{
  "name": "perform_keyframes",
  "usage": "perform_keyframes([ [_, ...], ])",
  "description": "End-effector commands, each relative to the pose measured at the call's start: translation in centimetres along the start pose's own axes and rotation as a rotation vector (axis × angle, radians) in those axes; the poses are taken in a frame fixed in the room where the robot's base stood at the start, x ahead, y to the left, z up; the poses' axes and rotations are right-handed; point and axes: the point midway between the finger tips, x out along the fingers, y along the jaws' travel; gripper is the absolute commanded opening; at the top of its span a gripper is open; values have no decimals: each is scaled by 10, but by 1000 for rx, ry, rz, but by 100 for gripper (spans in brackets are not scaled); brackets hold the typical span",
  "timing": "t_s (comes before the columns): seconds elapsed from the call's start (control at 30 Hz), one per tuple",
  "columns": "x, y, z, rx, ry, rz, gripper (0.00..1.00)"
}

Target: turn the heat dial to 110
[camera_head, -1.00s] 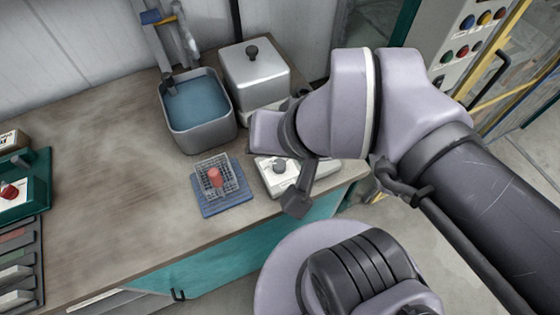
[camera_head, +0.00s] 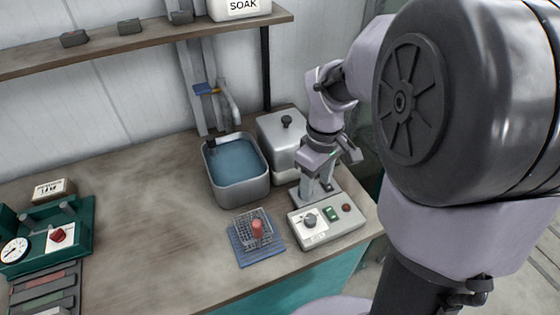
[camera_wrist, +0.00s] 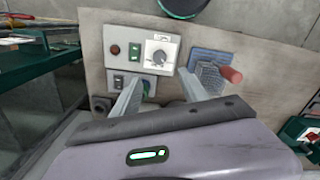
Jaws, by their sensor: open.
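The heat dial (camera_head: 310,221) is a grey knob on a white scale plate, at the left of a pale control box (camera_head: 340,226) near the bench's front right. The dial (camera_wrist: 159,56) also shows in the wrist view, with its scale too small to read. My gripper (camera_head: 315,191) is open above the back of the box. In the wrist view my gripper (camera_wrist: 163,78) has a finger on each side of empty space, with the dial beyond and between them. The fingers look apart from the dial.
A green switch (camera_head: 331,213) and red button (camera_head: 346,208) sit right of the dial.

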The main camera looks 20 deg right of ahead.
Motion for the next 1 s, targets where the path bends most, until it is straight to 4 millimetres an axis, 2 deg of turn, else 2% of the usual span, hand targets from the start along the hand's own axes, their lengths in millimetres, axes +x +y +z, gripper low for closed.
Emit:
perform_keyframes([
  [0.03,22,-1,1,-1,-4,-3,52],
  [0.2,76,-1,1,-1,-3,-3,52],
  [0.3,104,-1,0,1,-2,-2,52],
  [0.43,130,-1,0,0,0,-2,52],
  [0.6,145,-1,0,2,1,-1,52],
  [0.87,145,-1,0,2,1,-1,52],
  [1.0,145,-1,0,2,1,0,26],
])
